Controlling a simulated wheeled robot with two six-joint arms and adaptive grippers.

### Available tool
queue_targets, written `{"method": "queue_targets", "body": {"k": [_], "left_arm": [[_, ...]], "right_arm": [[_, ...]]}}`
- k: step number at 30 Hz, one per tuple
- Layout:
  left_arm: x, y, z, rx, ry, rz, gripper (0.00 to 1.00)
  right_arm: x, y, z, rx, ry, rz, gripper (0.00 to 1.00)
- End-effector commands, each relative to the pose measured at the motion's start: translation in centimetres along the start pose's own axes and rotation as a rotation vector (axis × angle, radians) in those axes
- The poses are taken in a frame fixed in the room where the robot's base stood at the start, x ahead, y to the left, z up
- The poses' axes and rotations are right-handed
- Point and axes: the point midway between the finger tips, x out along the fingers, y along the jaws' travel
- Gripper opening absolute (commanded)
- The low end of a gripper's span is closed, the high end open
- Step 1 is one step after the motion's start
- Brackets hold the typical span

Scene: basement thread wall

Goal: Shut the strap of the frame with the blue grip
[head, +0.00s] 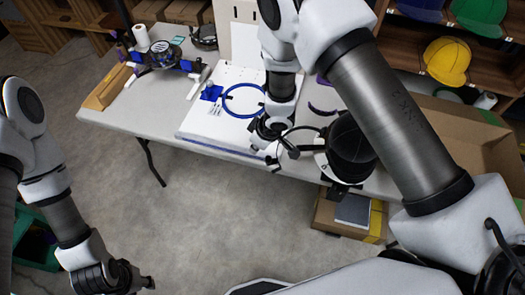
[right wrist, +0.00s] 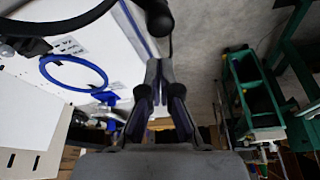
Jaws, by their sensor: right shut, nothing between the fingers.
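A blue ring-shaped frame (head: 243,100) lies on the white board on the table, with a blue grip (head: 211,93) at its left side. The ring also shows in the right wrist view (right wrist: 73,60), with a blue part (right wrist: 106,98) beside it. I cannot make out its strap or whether it is open. My right gripper (head: 276,158) is low over the board's front edge, right of and nearer than the ring, apart from it. In the right wrist view its fingers (right wrist: 158,68) are together and empty. My left gripper (head: 146,284) hangs at lower left, away from the table; its jaws are unclear.
The white board (head: 228,133) covers the table's middle. A purple curved piece (head: 322,111) lies right of the ring, partly hidden by my arm. A blue-and-black device (head: 163,56) and a white roll (head: 141,36) stand at left. The near-left tabletop (head: 140,112) is clear.

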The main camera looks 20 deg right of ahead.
Motion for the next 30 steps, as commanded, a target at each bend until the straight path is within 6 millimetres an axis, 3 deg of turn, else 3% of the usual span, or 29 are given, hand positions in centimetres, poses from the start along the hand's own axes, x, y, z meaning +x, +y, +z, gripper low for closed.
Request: {"method": "queue_targets", "body": {"k": [6,22,30], "left_arm": [[0.6,0.0,0.0,0.000,-0.001,0.000,0.40],[0.7,0.0,0.0,0.000,0.000,0.000,0.40],[1.3,0.0,0.0,0.000,0.000,0.000,0.40]], "right_arm": [[-0.6,0.0,2.4,0.002,0.001,0.000,0.00],[-0.7,-0.2,2.9,-0.017,-0.002,-0.005,0.00],[-1.1,-1.3,5.1,-0.119,-0.023,-0.038,0.00]]}}
